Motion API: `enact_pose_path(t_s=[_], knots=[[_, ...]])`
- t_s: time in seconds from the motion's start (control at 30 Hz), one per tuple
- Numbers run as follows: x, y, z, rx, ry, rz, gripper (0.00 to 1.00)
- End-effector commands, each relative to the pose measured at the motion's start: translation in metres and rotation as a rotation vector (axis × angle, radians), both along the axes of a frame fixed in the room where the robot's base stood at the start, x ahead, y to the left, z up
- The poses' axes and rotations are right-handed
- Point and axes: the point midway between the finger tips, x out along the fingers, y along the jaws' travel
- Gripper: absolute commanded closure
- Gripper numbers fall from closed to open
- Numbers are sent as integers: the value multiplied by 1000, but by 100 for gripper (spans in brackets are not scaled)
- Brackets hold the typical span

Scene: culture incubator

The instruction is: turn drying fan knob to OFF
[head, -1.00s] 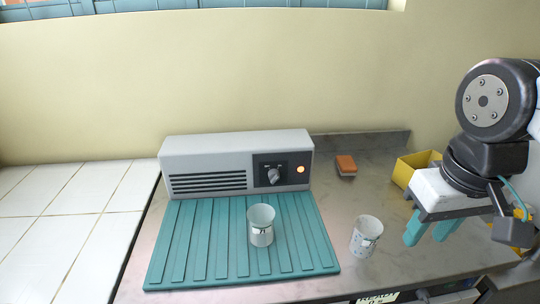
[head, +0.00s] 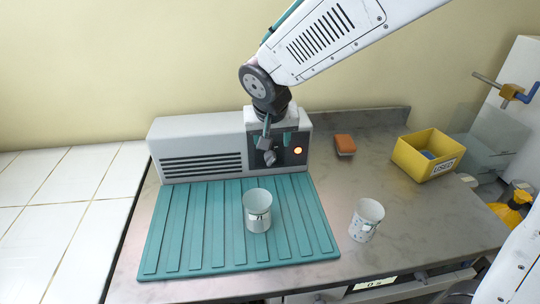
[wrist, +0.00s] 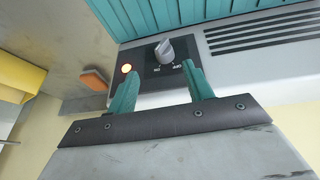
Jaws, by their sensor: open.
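The drying fan is a grey box (head: 200,135) with a slotted vent, standing against the wall behind the teal drying mat. Its dark panel (head: 292,142) carries a grey knob (head: 270,157) and a glowing orange lamp (head: 298,150). In the wrist view the knob (wrist: 164,50) shows clearly, with small ON and OFF labels beside it and the lamp (wrist: 126,69) lit. I cannot tell exactly which label the knob points at. My gripper (head: 277,136) is open and empty, just above and in front of the panel. In the wrist view its teal fingertips (wrist: 158,72) are apart, short of the knob.
The teal mat (head: 165,230) holds a cup (head: 257,212). Another cup (head: 366,220) stands on the counter to its right. An orange sponge (head: 345,145) lies beside the fan, with a yellow bin (head: 405,155) further right. The counter between is clear.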

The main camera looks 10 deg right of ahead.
Motion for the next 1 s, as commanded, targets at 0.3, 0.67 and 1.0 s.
enact_pose_path(t_s=[0.3, 0.67, 1.0], knots=[[17, 4, -38, 2, -1, 1, 49], [32, 1, -75, 4, -3, 1, 49], [33, 0, -76, 3, -4, 2, 65]])
